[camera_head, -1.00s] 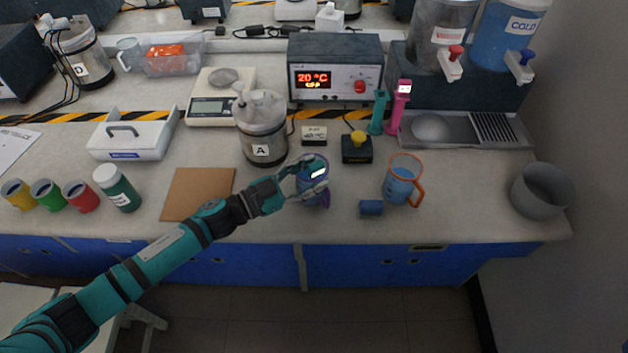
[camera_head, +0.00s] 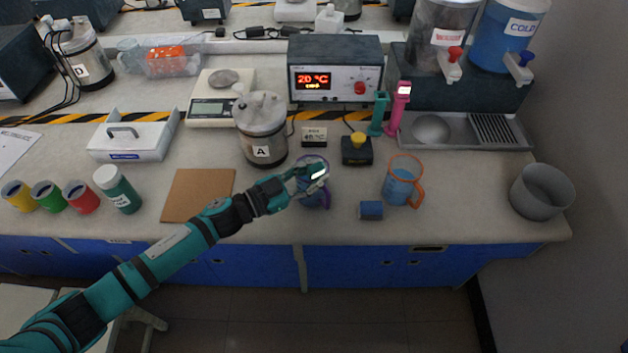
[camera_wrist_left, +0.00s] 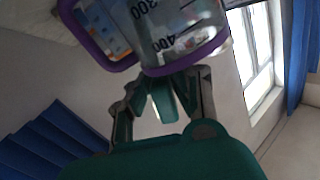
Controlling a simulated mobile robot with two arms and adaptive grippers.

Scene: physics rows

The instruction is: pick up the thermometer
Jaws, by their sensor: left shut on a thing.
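My left gripper (camera_head: 312,178) is over the rim of a clear jug (camera_head: 313,198) with a purple rim and handle. It is shut on a small teal piece with a bright white face (camera_head: 318,171), which appears to be the thermometer. In the left wrist view the teal piece (camera_wrist_left: 163,100) sits between the fingers, close to the jug (camera_wrist_left: 180,30) with its 300 and 400 marks. The thermometer's lower part cannot be made out. My right gripper is not in view.
An orange-rimmed jug (camera_head: 402,183) and a small blue block (camera_head: 371,210) stand to the right. Canister A (camera_head: 262,130) is behind my gripper. A brown board (camera_head: 198,194) lies left.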

